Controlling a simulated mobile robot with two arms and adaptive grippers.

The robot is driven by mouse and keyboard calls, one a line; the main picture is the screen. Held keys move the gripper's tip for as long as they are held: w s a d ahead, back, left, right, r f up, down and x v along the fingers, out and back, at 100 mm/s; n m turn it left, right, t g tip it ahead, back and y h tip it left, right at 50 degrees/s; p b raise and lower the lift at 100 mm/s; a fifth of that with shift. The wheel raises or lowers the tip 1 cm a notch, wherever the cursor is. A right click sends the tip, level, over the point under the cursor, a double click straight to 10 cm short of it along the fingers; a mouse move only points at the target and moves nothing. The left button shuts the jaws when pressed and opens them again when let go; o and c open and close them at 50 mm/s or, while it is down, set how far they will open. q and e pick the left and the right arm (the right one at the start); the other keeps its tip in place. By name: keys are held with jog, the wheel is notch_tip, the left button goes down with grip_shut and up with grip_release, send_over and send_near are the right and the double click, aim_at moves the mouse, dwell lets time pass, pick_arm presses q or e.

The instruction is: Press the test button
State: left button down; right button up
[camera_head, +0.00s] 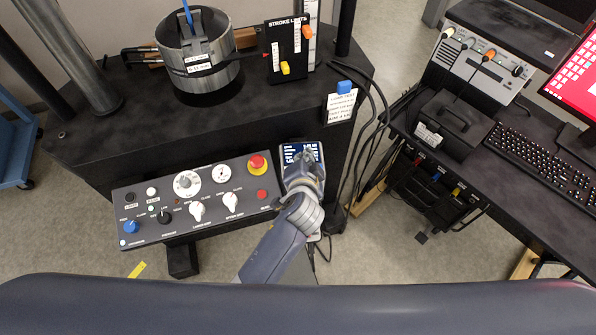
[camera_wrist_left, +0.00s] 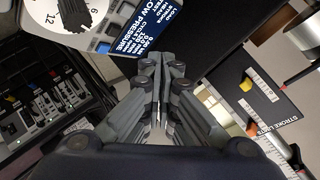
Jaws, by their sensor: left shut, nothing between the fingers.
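A grey control panel (camera_head: 205,205) on the front of the black machine carries several knobs, dials and buttons. A red mushroom button (camera_head: 257,162) on a yellow collar is at its upper right, with a flat red button (camera_head: 262,194) below.
A metal cylinder (camera_head: 197,70) and a black stroke-limits plate (camera_head: 289,62) stand on the machine top. Cables (camera_head: 372,120) hang right of the device. A desk at the right holds a keyboard (camera_head: 537,157), a black case (camera_head: 452,120) and a red screen (camera_head: 578,84).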

pick_arm(q)
jog(key=f+b, duration=0.1)
jog(key=f, duration=0.1)
jog(key=w+f+b, duration=0.1)
jog(key=f, duration=0.1)
jog(key=shift+a+b, duration=0.15)
jog(key=shift+b, duration=0.25)
jog(key=shift+w+f+b, duration=0.15)
jog(key=shift+f+b, duration=0.15)
jog(key=shift+f, duration=0.2)
jog(key=shift+f, duration=0.15)
dwell(0.5)
jog(key=shift+w+a+f, duration=0.1)
jog(key=shift+f, duration=0.1)
jog(key=shift+w+f+b, duration=0.1)
jog(key=shift+f+b, duration=0.3)
jog(key=shift+b, duration=0.1)
dwell(0.5)
jog(key=shift+r, duration=0.1)
jog(key=shift+s+r+p, duration=0.2)
jog(key=shift+r+p, duration=0.5)
jog(key=shift+p, duration=0.15)
